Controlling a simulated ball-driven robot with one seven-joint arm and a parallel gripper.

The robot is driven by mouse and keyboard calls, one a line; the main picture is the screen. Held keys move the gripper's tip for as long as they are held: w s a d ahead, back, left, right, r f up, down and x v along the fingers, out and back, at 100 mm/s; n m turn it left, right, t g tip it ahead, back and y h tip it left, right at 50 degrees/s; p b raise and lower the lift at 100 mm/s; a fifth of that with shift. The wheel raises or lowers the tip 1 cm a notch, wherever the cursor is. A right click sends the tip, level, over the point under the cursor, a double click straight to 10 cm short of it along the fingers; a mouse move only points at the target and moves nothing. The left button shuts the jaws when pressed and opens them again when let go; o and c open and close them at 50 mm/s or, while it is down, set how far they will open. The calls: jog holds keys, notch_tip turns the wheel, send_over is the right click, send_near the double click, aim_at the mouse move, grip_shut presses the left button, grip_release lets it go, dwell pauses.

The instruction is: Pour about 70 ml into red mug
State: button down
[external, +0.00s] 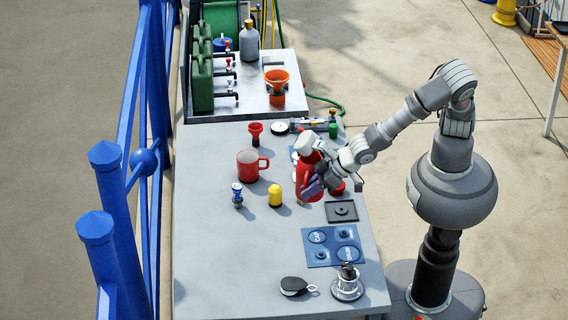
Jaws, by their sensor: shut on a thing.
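The red mug (247,167) stands upright on the grey table, left of my arm, with its handle to the right. My gripper (312,187) is shut on a red jug-like vessel (309,172), to the right of the mug and apart from it. The vessel looks close to upright, perhaps slightly tilted. A pale grey part shows at its top, and I cannot tell if it belongs to the vessel or to my arm. My fingers hide part of its lower side. The liquid inside either vessel cannot be seen, and no stream shows.
A yellow canister (275,195) and a small blue-topped item (237,194) stand in front of the mug. A small red funnel (255,132) stands behind it. A blue mat (333,246) lies at the front right. The table's left front is clear.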

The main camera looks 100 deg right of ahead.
aim_at(307, 180)
jog(key=r, duration=0.5)
jog(key=shift+w, duration=0.4)
jog(key=w+d+r+m+h+p, duration=0.1)
jog(key=w+d+p, duration=0.2)
jog(key=w, duration=0.8)
jog(key=w+d+r+m+h+p, duration=0.1)
jog(key=w+d+p, duration=0.1)
jog(key=w, duration=0.8)
jog(key=w+d+f+m+p, duration=0.1)
jog(key=w+d+f, duration=0.4)
jog(key=d+f, duration=0.1)
jog(key=shift+w+f+g+h+p, duration=0.3)
jog(key=shift+w+f+g, duration=0.1)
jog(key=shift+f, duration=0.35)
jog(key=shift+r, duration=0.1)
